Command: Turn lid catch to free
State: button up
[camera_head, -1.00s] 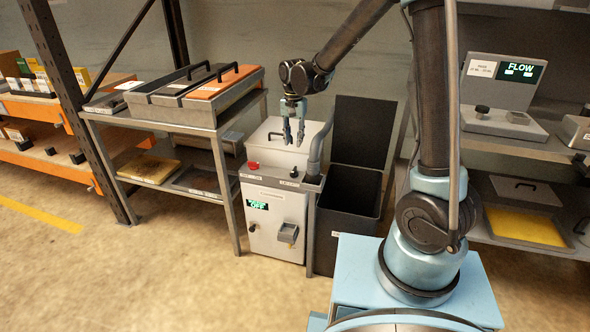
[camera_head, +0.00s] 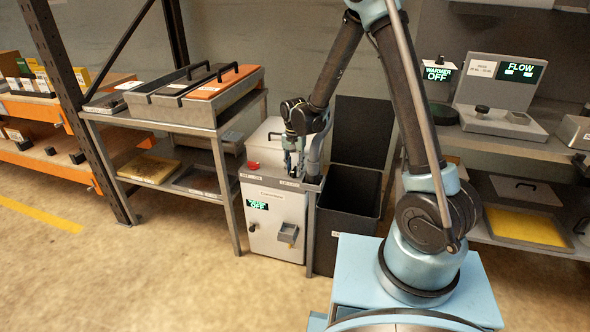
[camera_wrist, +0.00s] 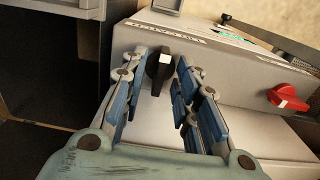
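A red knob (camera_wrist: 288,98) sits on the same edge, to the right in the wrist view. It also shows in the head view (camera_head: 253,165).
A black open bin (camera_head: 345,225) with a raised lid stands just right of the cleaner. A table (camera_head: 215,140) with trays stands to its left. The display on the cleaner's front (camera_head: 257,205) reads OFF. The floor in front is clear.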

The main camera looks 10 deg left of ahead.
jog(key=shift+f, duration=0.2)
grip_shut()
jog(key=shift+n, duration=0.4)
jog(key=n, duration=1.1)
jog(key=shift+n, duration=0.3)
jog(key=n, duration=0.5)
jog(key=shift+d+n, duration=0.1)
jog(key=shift+n, duration=0.2)
